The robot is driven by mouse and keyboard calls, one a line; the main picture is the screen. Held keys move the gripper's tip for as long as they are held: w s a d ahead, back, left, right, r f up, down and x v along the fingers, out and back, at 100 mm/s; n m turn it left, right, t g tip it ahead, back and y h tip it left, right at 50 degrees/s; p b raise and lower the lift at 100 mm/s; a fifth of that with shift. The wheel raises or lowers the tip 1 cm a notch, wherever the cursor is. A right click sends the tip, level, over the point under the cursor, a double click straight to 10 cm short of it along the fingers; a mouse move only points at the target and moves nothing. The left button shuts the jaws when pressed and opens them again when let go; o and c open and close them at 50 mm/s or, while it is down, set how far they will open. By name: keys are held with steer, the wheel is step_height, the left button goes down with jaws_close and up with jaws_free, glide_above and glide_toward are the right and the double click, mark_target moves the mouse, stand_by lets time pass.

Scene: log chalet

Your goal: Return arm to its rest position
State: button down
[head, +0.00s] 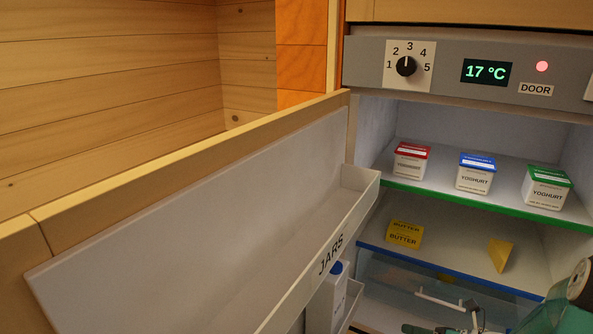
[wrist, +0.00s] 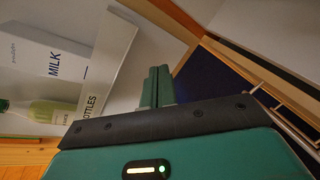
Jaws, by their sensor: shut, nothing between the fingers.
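My gripper (wrist: 156,88) shows in the wrist view with its two green fingers together and nothing between them. Beside the fingers, to the left, is the white door shelf marked BOTTLES (wrist: 97,90). My teal arm shows at the lower right of the head view, in front of the lower part of the open fridge. The fingers cannot be made out clearly in the head view.
The fridge door (head: 190,210) stands open at left, with a JARS shelf (head: 345,225) and a blue-capped carton (head: 326,300) below. A milk carton (wrist: 45,55) and green bottle (wrist: 40,111) are near my gripper. Yoghurts (head: 475,174), butter (head: 404,233) and a yellow wedge (head: 500,253) sit inside.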

steer(key=s+a+r+n+g+h, duration=0.2)
steer(key=s+a+r+n+g, duration=0.2)
steer(key=a+n, duration=0.4)
steer(key=s+a+r+n+g+h, duration=0.25)
steer(key=a+r+n+g, duration=0.2)
steer(key=n, duration=0.45)
steer(key=s+a+r+n+t+h, duration=0.2)
steer(key=s+r+n+t+h, duration=0.2)
steer(key=n, duration=1.3)
steer(key=s+r+h, duration=0.2)
steer(key=s+r, duration=0.2)
steer(key=r, duration=0.1)
steer(key=shift+a+r+n, duration=0.3)
steer(key=shift+a+n, duration=0.1)
